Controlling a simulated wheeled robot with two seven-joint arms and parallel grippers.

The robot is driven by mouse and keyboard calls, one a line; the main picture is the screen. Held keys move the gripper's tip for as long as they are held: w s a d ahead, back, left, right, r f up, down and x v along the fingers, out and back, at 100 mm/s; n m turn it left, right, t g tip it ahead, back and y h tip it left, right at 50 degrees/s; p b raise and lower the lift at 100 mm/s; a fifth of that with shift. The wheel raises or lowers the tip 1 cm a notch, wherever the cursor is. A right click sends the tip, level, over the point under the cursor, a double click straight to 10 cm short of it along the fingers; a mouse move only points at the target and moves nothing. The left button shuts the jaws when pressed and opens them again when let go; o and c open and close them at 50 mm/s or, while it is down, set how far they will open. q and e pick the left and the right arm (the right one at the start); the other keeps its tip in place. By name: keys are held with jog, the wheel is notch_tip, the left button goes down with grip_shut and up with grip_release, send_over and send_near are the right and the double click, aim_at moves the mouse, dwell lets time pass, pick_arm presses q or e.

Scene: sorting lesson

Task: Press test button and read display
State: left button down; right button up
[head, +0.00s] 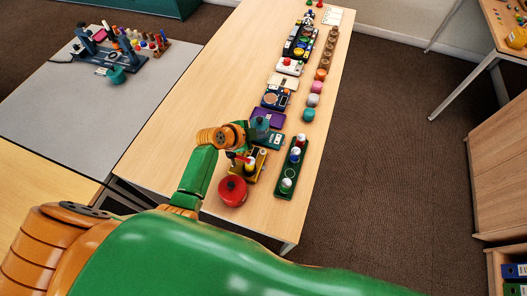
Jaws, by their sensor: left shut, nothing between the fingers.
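My left arm reaches in from the left over the near end of the long wooden table (185,110). My left gripper (261,128) is shut and empty, over or close beside a small teal device (273,141). I cannot tell whether it touches it. A white box with a red top part (289,66) and a dark blue device with a round dial (271,98) lie farther along the row. A test button and a display cannot be told apart for sure at this size. My right gripper is not in view.
A red round pot (232,191) and a yellow-brown rack (250,165) stand near my wrist. A green rack with capped bottles (291,168) lies to the right. Several coloured round pieces (316,87) line the right side. The table's left strip is clear. A grey table (100,120) stands left.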

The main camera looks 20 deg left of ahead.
aim_at(263, 152)
pick_arm(q)
notch_tip(263, 152, down, 8)
jog(key=b, duration=0.6)
jog(key=shift+r+b, duration=0.1)
jog(key=shift+b, duration=0.25)
jog(key=shift+r, duration=0.1)
jog(key=shift+s, duration=0.1)
dwell(1.1)
jog(key=shift+f+b, duration=0.3)
jog(key=shift+f, duration=0.1)
